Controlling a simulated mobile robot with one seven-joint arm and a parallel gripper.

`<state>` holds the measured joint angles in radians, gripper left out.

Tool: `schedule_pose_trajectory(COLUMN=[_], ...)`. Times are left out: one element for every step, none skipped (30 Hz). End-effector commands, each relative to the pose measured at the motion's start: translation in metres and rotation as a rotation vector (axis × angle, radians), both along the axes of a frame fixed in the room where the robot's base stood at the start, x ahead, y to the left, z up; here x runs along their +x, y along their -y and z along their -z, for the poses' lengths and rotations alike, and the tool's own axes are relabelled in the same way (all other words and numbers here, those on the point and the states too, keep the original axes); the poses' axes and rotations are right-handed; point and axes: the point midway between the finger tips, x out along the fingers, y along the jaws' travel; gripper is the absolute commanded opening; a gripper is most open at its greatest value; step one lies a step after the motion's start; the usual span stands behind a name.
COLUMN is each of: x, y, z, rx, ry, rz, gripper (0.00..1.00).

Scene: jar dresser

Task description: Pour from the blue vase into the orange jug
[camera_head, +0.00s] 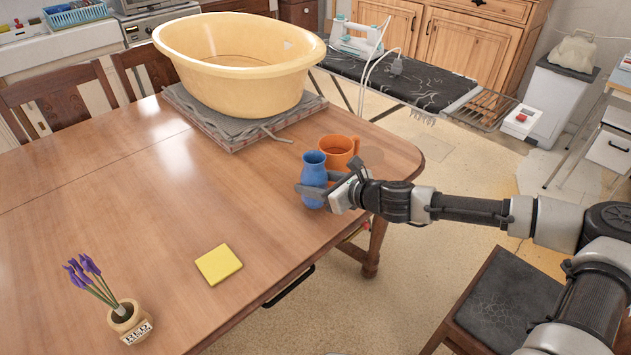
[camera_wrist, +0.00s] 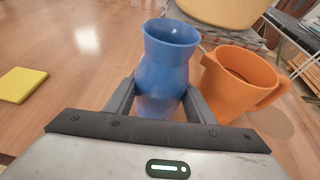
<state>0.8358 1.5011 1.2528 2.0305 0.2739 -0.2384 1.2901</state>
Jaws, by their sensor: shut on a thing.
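The blue vase (camera_head: 314,172) stands upright near the right end of the wooden table, and it also shows in the wrist view (camera_wrist: 168,62). My gripper (camera_wrist: 158,97) is shut on the vase, one finger on each side of its body. In the head view my gripper (camera_head: 322,190) reaches it from the right. I cannot tell whether the vase touches the table. The orange jug (camera_head: 338,148) stands upright just behind and to the right of the vase, its handle to the right. It also shows in the wrist view (camera_wrist: 237,85). The vase's contents are not visible.
A large yellow basin (camera_head: 235,85) rests on a folded grey cloth (camera_head: 225,130) behind. A yellow pad (camera_head: 218,264) and a potted purple plant (camera_head: 128,318) are toward the front left. The table's right edge is close to the jug. The middle of the table (camera_head: 150,190) is clear.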

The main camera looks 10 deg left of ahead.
Motion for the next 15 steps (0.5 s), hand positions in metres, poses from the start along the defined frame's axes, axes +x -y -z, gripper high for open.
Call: schedule_pose_trajectory(x=[0.0002,0.0002,0.0003,0.0003,0.0002,0.0002,0.0003,0.0005,0.0008,0.0011,0.0013,0.0016,0.0017,0.0016,0.0016], y=[-0.0002,-0.0002,-0.0001,-0.0001,0.0000,0.0001,0.0001,0.0002,0.0003,0.0005,0.0006,0.0008,0.0008,0.0007,0.0007], z=[-0.0012,-0.0013,-0.0014,-0.0016,-0.0018,-0.0022,-0.0026,-0.0032,-0.0037,-0.0040,-0.0043,-0.0047,-0.0049,-0.0051,-0.0054], rx=[0.001,0.001,0.001,0.001,0.001,0.001,0.002,0.003,0.004,0.006,0.007,0.010,0.012,0.014,0.017], ry=[0.002,0.002,0.001,0.001,0.001,0.002,0.001,-0.002,-0.008,-0.013,-0.019,-0.027,-0.032,-0.039,-0.046], rz=[0.000,0.000,0.001,0.001,0.001,0.002,0.002,0.002,0.003,0.003,0.003,0.004,0.003,0.003,0.002], gripper=[0.00,0.00,0.00,0.00,0.00,0.00,0.00,0.00,0.00,0.00,0.00,0.00,0.00,0.00,0.00])
